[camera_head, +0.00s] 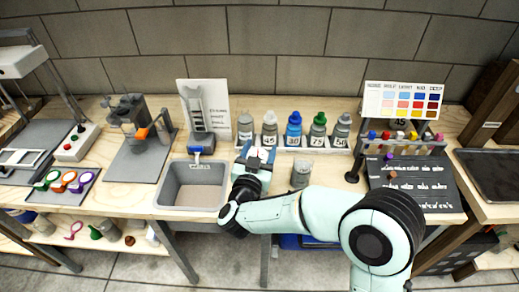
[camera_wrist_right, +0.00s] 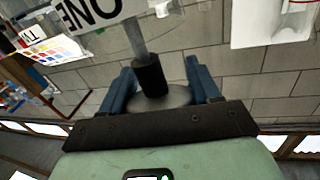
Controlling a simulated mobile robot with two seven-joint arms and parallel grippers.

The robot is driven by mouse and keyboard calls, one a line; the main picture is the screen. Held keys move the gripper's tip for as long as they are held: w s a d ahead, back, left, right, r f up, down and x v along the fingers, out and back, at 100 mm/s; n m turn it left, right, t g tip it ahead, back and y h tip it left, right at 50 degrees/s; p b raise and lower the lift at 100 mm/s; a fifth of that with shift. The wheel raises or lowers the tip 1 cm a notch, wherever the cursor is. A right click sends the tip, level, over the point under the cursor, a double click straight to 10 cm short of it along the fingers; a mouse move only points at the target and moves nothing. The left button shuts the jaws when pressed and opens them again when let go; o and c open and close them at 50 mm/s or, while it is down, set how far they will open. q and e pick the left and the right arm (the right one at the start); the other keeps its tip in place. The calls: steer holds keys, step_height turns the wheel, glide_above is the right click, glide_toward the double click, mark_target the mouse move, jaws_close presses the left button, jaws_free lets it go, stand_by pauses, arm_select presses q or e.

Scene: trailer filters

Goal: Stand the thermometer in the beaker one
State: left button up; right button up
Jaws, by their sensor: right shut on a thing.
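My right gripper (camera_head: 254,158) is over the front of the bench, just right of the grey basin. In the right wrist view its two blue fingers (camera_wrist_right: 162,88) are shut on the sides of a round grey head. A black collar (camera_wrist_right: 151,78) and a grey stem (camera_wrist_right: 136,38) extend from this head, which looks like the thermometer (camera_wrist_right: 160,98). The stem passes in front of a white tag reading ONE (camera_wrist_right: 95,12). Whether the stem tip is inside anything is hidden. My left gripper is not in view.
The grey basin (camera_head: 190,207) is left of the gripper. Several capped bottles (camera_head: 293,131) stand in a row behind it. A grey metal cylinder (camera_head: 300,173) stands close on its right. A colour chart (camera_head: 402,100) and a dark board (camera_head: 412,183) are farther right.

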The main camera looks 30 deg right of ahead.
stand_by(0.3)
steer(key=o, duration=1.1)
steer(key=shift+o, duration=0.2)
steer(key=v, duration=1.3)
steer(key=shift+a, duration=0.2)
steer(key=shift+s+f, duration=0.1)
